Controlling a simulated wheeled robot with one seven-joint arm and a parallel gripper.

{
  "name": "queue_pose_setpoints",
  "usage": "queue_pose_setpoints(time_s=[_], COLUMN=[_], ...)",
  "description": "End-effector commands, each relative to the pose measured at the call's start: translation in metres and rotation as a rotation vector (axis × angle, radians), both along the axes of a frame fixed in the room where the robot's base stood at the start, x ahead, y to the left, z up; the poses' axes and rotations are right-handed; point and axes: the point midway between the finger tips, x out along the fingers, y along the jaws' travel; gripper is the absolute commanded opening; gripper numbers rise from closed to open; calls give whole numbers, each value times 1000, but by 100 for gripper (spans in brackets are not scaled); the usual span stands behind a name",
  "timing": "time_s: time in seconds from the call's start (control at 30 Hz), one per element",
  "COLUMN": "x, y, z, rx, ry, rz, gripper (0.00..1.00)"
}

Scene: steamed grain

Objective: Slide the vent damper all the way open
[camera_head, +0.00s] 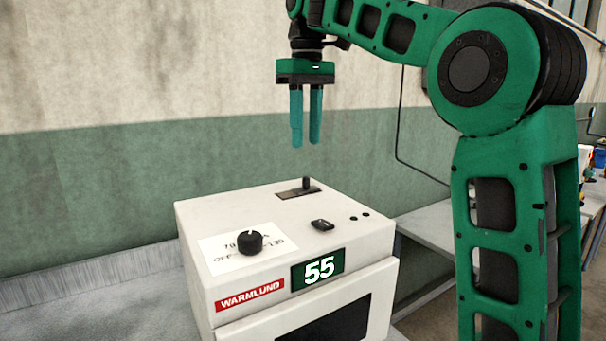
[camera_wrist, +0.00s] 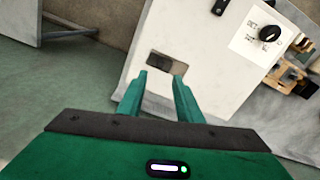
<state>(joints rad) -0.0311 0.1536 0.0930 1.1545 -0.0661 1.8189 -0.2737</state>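The vent damper's slot (camera_head: 290,193) is a dark rectangle on the top of the white Warmlund box (camera_head: 225,290). A short black upright tab (camera_head: 306,183) stands at the right end of the slot. My gripper (camera_head: 306,143) hangs above the tab with its teal fingers pointing down. The fingers are apart with nothing between them and do not touch the tab. In the wrist view the slot (camera_wrist: 160,60) lies just beyond the fingertips (camera_wrist: 159,75). The tab is hard to make out there.
A black knob (camera_head: 249,241) on a printed label and a black switch (camera_head: 322,225) sit on the box top. The front has a green display (camera_head: 318,269) reading 55. A wall stands behind the box. A grey table (camera_head: 430,232) is at the right.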

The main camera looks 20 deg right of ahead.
Motion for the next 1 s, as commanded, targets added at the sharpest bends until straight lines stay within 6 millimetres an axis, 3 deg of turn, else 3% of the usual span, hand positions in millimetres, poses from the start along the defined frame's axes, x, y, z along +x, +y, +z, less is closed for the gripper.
queue_pose_setpoints(time_s=[0.3, 0.5, 0.97, 1.0], x=[-2, -2, -1, -1], y=[1, 2, 1, 1], z=[-55, -81, -93, -93], rx=[-1, 0, 1, 1], ry=[6, 4, 3, 3], rz=[1, 1, 0, 0], gripper=[32, 32, 32, 25])
